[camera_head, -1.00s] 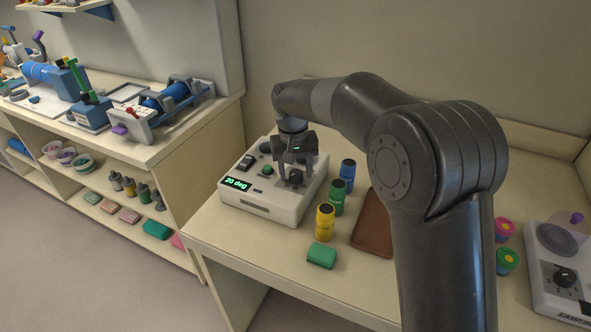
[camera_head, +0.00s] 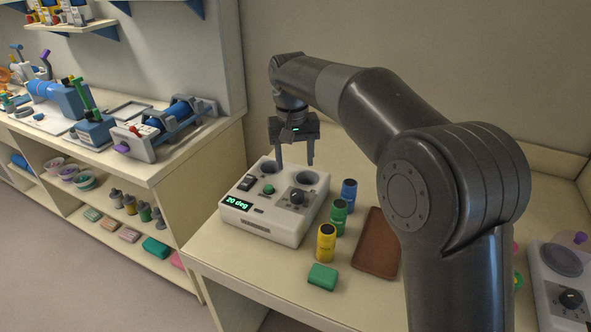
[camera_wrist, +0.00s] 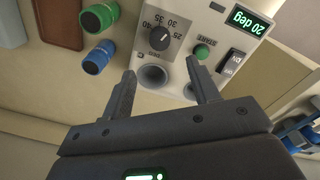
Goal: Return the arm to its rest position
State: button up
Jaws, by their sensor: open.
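My gripper (camera_head: 295,163) is open and empty, pointing down above the back of a white device (camera_head: 262,226) on the table. The device has a green display reading "20 deg", a dark knob (camera_head: 297,197), a green button (camera_head: 268,189), a black rocker switch and round wells. In the wrist view my gripper's fingers (camera_wrist: 160,82) are spread on either side of a round well (camera_wrist: 153,76), with nothing between them. The knob (camera_wrist: 160,39) and its scale also show there. My arm reaches in from the right and hides part of the table behind it.
Blue (camera_head: 349,191), green (camera_head: 338,217) and yellow (camera_head: 326,243) jars stand right of the device. A green block (camera_head: 322,277) lies near the front edge, a brown tray (camera_head: 377,244) beside the jars. Another device (camera_head: 556,285) stands far right. A loaded shelf unit (camera_head: 150,170) is left.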

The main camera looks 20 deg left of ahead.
jog(key=shift+r, duration=0.2)
dwell(0.3)
jog(key=s+d+r+m+t, duration=0.1)
jog(key=s+d+r, duration=0.1)
jog(key=d, duration=0.7)
jog(key=s+d+r+m+t, duration=0.1)
jog(key=s+d+r, duration=0.15)
jog(key=d, duration=0.65)
jog(key=s+d+r+m, duration=0.1)
jog(key=s+d+r, duration=0.15)
jog(key=d, duration=0.65)
jog(key=s+d+f+m+t, duration=0.1)
jog(key=s+d+f+m, duration=0.1)
jog(key=s+d, duration=0.5)
jog(key=s+d+f+m+t, duration=0.1)
jog(key=s+d+f+t, duration=0.1)
jog(key=s+d+f, duration=0.3)
jog(key=s+d, duration=0.3)
jog(key=shift+d+m, duration=0.25)
jog(key=shift+m, duration=0.15)
jog(key=shift+s, duration=0.1)
